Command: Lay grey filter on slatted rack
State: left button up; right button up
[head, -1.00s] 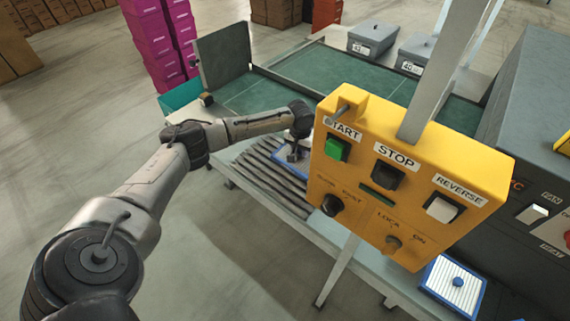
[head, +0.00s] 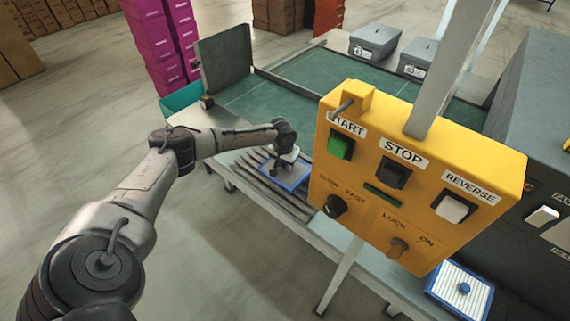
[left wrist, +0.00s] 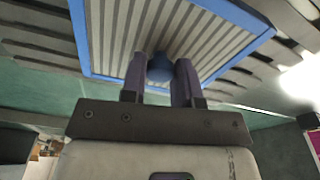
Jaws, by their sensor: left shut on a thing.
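The grey filter (left wrist: 172,40) is a square pleated panel with a blue frame and a blue knob. My left gripper (left wrist: 172,72) is shut on that knob. In the head view the filter (head: 287,176) is at the slatted rack (head: 258,183), below my left gripper (head: 284,160), and lies roughly flat over the slats. Slats also show on both sides of it in the left wrist view. I cannot tell whether it touches them. The yellow control box hides the rack's right part. My right gripper is not in view.
The yellow control box (head: 415,180) on its post stands close to the right of the filter. A second, whiter blue-framed filter (head: 460,291) lies at lower right. Behind are a green belt (head: 320,77) and grey lidded bins (head: 374,42). A dark machine stands at right.

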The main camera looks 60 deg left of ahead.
aim_at(284, 167)
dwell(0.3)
pick_arm(q)
jog(key=o, duration=0.9)
jog(key=shift+o, duration=0.2)
notch_tip(284, 167, up, 12)
jog(key=s+p, duration=0.1)
jog(key=p, duration=0.2)
jog(key=shift+d, duration=0.3)
